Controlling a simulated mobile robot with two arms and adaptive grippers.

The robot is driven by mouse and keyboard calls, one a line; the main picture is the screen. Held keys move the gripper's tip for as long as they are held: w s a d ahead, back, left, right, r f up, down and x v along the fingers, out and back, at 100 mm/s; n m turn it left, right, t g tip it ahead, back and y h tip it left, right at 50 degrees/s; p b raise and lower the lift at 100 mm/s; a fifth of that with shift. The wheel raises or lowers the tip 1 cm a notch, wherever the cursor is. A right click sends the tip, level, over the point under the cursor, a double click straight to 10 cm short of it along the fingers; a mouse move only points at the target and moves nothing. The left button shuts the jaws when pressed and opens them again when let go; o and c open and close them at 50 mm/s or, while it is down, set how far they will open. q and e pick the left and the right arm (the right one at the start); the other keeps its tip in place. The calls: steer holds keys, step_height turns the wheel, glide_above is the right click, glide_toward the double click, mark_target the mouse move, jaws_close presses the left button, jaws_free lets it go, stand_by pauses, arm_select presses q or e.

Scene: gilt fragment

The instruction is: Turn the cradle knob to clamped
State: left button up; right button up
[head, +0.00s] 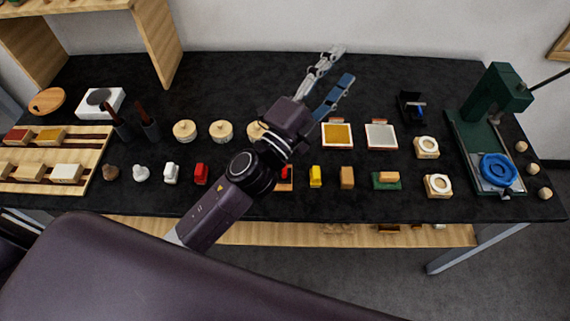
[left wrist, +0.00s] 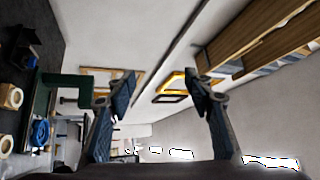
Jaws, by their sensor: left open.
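A green press-like stand (head: 497,92) is at the right end of the black table, with a blue ring (head: 498,169) on its base. A small dark knob-like part (head: 505,194) shows at the front edge of that base; I cannot tell its setting or whether it is the cradle knob. My left gripper (head: 340,65) is open and empty, raised over the back middle of the table, well left of the stand. In the left wrist view its fingers (left wrist: 160,86) are spread towards the wall. The green stand (left wrist: 64,84) and blue ring (left wrist: 40,132) show at left there.
Two white-framed trays (head: 381,137), a black holder (head: 411,109) and cream blocks with rings (head: 427,147) lie between gripper and stand. Several small coloured pieces (head: 315,177) line the front. Wooden balls (head: 532,169) lie right of the stand. The table's back strip is mostly clear.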

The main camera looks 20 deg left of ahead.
arm_select(q)
steer(key=s+d+r+m+g+h, duration=0.35)
steer(key=d+m+g+h, duration=0.25)
steer(key=d+m+h, duration=0.55)
steer(key=s+d+f+m+g+y, duration=0.2)
steer(key=s+d+f+m+g, duration=0.35)
steer(key=m+g, duration=0.45)
steer(key=m+g+y, duration=0.4)
steer(key=m+y, duration=0.6)
steer(key=y, duration=0.8)
glide_above(284, 168)
step_height(284, 168, down, 20)
steer(key=shift+w, duration=0.1)
steer(key=shift+f+p, duration=0.3)
steer(key=shift+p, duration=0.15)
step_height(284, 168, down, 6)
steer(key=shift+f+p, duration=0.1)
steer(key=shift+p, duration=1.05)
steer(key=shift+f, duration=0.4)
